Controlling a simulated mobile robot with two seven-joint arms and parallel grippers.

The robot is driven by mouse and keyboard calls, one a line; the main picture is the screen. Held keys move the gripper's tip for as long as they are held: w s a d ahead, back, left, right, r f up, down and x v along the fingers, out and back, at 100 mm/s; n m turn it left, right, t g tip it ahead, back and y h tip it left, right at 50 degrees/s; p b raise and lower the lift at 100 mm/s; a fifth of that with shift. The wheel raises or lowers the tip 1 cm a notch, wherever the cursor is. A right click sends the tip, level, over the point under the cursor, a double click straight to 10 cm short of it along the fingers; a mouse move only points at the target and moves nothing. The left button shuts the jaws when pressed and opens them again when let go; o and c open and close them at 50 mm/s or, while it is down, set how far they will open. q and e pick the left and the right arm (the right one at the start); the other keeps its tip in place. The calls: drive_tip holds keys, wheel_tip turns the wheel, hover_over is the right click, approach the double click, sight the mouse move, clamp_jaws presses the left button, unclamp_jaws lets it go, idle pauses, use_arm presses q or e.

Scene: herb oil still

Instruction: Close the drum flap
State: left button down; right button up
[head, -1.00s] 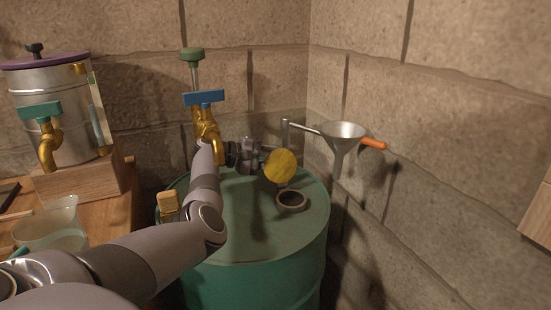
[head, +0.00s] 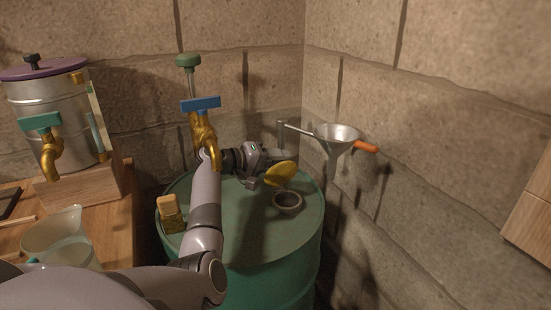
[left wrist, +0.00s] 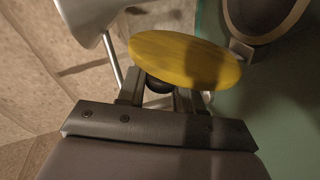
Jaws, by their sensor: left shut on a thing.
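The green drum (head: 240,225) stands in the corner, with a round dark-rimmed opening (head: 288,203) in its lid. The drum flap is a yellow disc (head: 282,174), raised and tilted above the opening, not covering it. My left gripper (head: 263,172) reaches over the drum lid and is shut at the flap. In the left wrist view, the fingers (left wrist: 160,98) close around a dark part behind the yellow flap (left wrist: 185,60). The opening's rim (left wrist: 243,50) shows at the top right there. The exact grip is partly hidden by the disc. My right gripper is not in view.
A metal funnel (head: 338,134) with an orange handle is held over the drum's back right by an arm. A brass tap with blue handle (head: 201,104) stands behind my left arm. Stone walls close off the back and right.

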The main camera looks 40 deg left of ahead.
use_arm(q)
drive_tip(key=shift+s+d+m, duration=0.1)
drive_tip(key=shift+d+m, duration=0.1)
drive_tip(key=shift+m, duration=0.1)
drive_tip(key=c, duration=0.8)
unclamp_jaws()
drive_tip(key=shift+s+a+r+p, duration=0.25)
drive_tip(key=shift+s+r+p, duration=0.05)
drive_tip(key=shift+s+p, duration=0.25)
drive_tip(key=f+p+v, duration=0.1)
drive_tip(key=v, duration=0.3)
drive_tip(key=f+p+v, duration=0.1)
drive_tip(key=p+v, duration=0.1)
drive_tip(key=v, duration=0.3)
drive_tip(key=s+f+p+v, duration=0.1)
drive_tip(key=v, duration=0.3)
drive_tip(key=shift+s+p, duration=0.1)
drive_tip(key=shift+p, duration=0.3)
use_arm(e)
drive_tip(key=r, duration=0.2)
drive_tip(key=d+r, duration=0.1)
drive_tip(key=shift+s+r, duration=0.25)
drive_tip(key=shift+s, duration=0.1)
